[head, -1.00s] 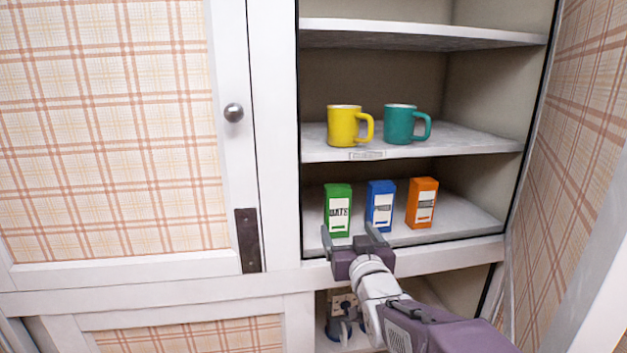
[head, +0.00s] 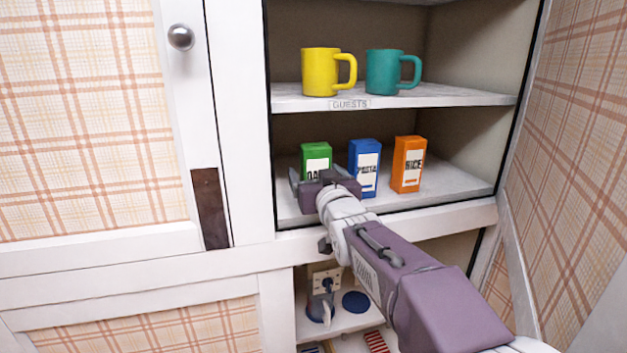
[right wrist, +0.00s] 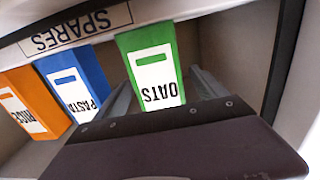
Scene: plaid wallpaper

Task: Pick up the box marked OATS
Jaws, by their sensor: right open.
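The green box marked OATS (head: 316,150) stands upright on the lower cupboard shelf, leftmost of three boxes. My right gripper (head: 322,176) is open in front of it and hides its lower part in the head view. In the right wrist view, where the lettering is upside down, the OATS box (right wrist: 150,68) stands between the two open fingers (right wrist: 160,85). I cannot tell whether either finger touches it. My left gripper is not in view.
A blue PASTA box (head: 364,166) and an orange RICE box (head: 408,164) stand to the right. A yellow mug (head: 320,72) and a teal mug (head: 384,72) are on the GUESTS shelf (head: 440,97) above. A SPARES label (right wrist: 75,33) shows in the wrist view.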

